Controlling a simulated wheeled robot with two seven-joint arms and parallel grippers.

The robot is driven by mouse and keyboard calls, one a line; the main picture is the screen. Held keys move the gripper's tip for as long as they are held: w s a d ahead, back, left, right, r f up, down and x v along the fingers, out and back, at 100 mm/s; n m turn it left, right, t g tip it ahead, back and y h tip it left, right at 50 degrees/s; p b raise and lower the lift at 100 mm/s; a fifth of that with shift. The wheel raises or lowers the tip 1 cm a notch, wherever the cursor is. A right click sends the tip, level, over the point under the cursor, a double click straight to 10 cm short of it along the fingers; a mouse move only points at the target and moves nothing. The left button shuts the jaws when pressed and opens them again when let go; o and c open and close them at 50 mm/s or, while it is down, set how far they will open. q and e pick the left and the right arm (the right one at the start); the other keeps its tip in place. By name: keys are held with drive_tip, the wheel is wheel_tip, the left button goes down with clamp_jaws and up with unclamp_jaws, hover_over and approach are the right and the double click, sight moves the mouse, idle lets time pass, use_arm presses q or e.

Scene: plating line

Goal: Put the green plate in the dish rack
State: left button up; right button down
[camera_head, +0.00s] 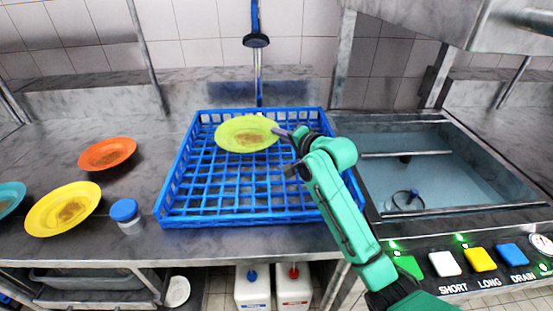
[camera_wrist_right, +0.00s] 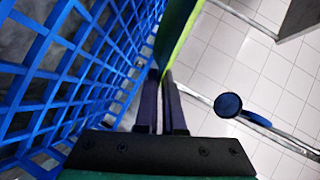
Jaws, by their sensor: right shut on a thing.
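The green plate (camera_head: 246,134) is yellow-green with a brown smear in its middle. It is over the far part of the blue dish rack (camera_head: 240,217), an open-topped grid crate on the metal counter. My right gripper (camera_head: 283,132) is shut on the plate's right edge. In the right wrist view the two dark fingers (camera_wrist_right: 166,88) are together at the plate's edge (camera_wrist_right: 178,40), with the blue grid (camera_wrist_right: 62,55) to the left. I cannot tell whether the plate touches the rack. My left gripper is not in view.
An orange plate (camera_head: 107,153), a yellow plate (camera_head: 63,208) and a teal plate (camera_head: 10,197) lie left of the rack. A blue-lidded jar (camera_head: 126,214) stands near its front left corner. A sink (camera_head: 430,165) with coloured buttons (camera_head: 480,259) is at right. A spray head (camera_head: 256,40) hangs behind.

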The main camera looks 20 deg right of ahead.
sight(280, 167)
wheel_tip(280, 167, down, 9)
drive_tip(key=shift+f, duration=0.1)
drive_tip(key=c, duration=1.4)
unclamp_jaws()
drive_tip(key=shift+o, duration=0.5)
drive_tip(key=shift+s, duration=0.1)
drive_tip(key=v, duration=1.1)
drive_tip(key=shift+s+b, duration=0.15)
drive_tip(key=shift+b, duration=0.25)
drive_tip(key=shift+s+d, duration=0.15)
drive_tip(key=shift+s, duration=0.2)
drive_tip(key=shift+w, duration=0.1)
